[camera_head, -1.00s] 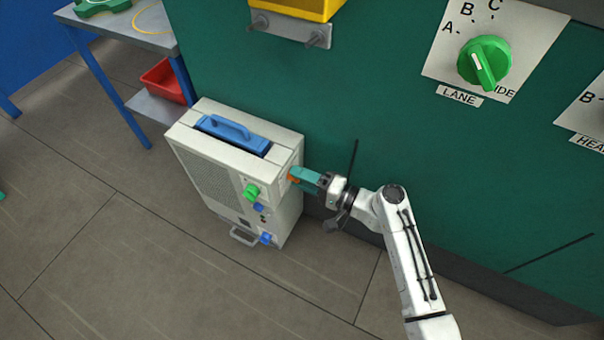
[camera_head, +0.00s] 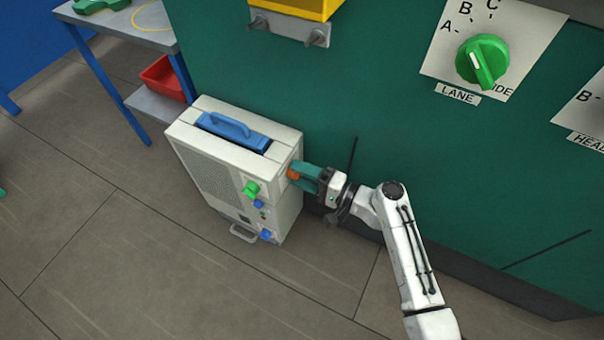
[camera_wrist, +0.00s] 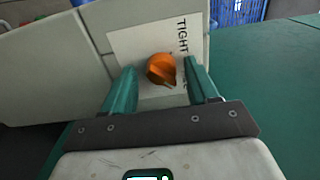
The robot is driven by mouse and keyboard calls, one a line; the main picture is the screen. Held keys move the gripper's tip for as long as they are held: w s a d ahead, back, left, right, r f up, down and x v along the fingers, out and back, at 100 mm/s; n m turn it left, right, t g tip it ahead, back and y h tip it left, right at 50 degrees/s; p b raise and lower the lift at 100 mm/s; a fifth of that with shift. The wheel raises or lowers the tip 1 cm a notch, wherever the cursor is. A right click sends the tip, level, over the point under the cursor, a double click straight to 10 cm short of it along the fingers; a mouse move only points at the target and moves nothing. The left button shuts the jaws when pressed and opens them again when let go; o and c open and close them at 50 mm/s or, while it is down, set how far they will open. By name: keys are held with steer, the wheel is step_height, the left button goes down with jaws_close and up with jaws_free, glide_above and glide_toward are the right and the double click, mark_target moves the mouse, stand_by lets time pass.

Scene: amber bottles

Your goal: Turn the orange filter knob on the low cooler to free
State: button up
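The low cooler (camera_head: 215,175) is a cream box standing on the floor against the green wall. Its orange filter knob (camera_head: 293,174) is on the side facing my arm. In the wrist view the orange knob (camera_wrist: 160,70) sits on a white label plate (camera_wrist: 126,42) with the word TIGHT along its right part. Other lettering is hidden behind a finger. The knob's pointed end faces down and slightly right. My gripper (camera_wrist: 160,80) has its teal fingers either side of the knob, with gaps showing. It also shows in the head view (camera_head: 298,178), at the cooler's side.
The cooler has a blue top handle (camera_head: 232,125), a green knob (camera_head: 251,188) and small blue parts on its front. A green lane dial (camera_head: 482,60) is on the wall. A blue-legged table (camera_head: 150,40) and red bin (camera_head: 163,80) stand left. Floor in front is open.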

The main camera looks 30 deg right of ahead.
steer(key=p+v, duration=0.1)
steer(key=v, duration=0.9)
steer(key=shift+s+d, duration=0.2)
steer(key=shift+s, duration=0.1)
stand_by(0.4)
steer(key=s+a+f+n+g+h, duration=0.2)
steer(key=s+f+n+g+h, duration=0.1)
steer(key=s+n+g, duration=0.3)
steer(key=s+a+f+n+g+h, duration=0.25)
steer(key=s+g, duration=0.35)
steer(key=s, duration=0.3)
steer(key=s+d+r+n+g+h, duration=0.2)
steer(key=s+d+r+h, duration=0.3)
steer(key=s+d, duration=0.1)
step_height(320, 180, up, 23)
steer(key=p, duration=2.3)
steer(key=shift+f, duration=0.1)
